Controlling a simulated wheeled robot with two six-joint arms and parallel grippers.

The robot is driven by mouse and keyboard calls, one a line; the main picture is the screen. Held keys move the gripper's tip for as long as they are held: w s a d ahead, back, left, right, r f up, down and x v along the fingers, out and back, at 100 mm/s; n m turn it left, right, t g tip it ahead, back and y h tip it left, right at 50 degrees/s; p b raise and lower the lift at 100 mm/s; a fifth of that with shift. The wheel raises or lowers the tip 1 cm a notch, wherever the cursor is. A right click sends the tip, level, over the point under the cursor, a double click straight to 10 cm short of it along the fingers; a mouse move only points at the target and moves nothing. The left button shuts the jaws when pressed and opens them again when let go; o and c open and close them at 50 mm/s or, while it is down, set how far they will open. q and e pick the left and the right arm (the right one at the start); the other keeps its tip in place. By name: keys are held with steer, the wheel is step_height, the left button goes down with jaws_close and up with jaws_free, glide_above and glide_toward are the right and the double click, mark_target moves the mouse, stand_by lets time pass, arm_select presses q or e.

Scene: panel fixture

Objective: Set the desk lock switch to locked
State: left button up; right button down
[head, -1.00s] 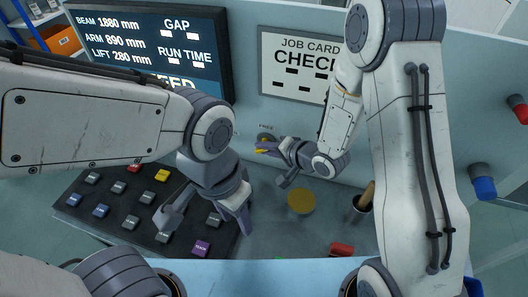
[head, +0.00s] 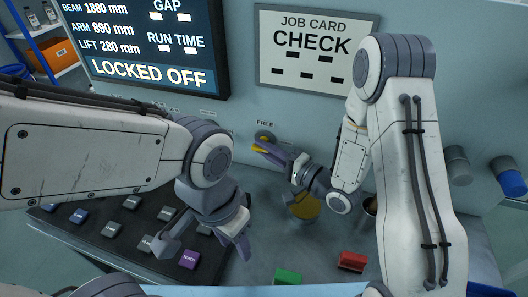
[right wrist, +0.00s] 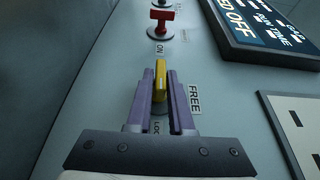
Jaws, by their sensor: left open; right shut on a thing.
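The lock switch (head: 264,138) is on the panel, under a FREE label. Its yellow handle (right wrist: 159,82) stands between the purple fingers of my right gripper (right wrist: 161,84), which is shut on it. In the right wrist view the FREE label (right wrist: 195,98) is to the right of the handle. In the head view my right gripper (head: 266,152) reaches the switch from the right. My left gripper (head: 203,248) is open and empty over the keypad.
The display (head: 150,45) reads LOCKED OFF. A red switch (right wrist: 161,18) stands beyond the yellow handle. A dark keypad (head: 60,228), a yellow disc (head: 305,206), a red block (head: 352,261) and a green block (head: 287,277) are on the desk. A job card (head: 315,50) hangs above.

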stand_by(0.4)
arm_select(q)
steer(key=shift+f, duration=0.1)
arm_select(e)
steer(key=c, duration=0.9)
jaws_free()
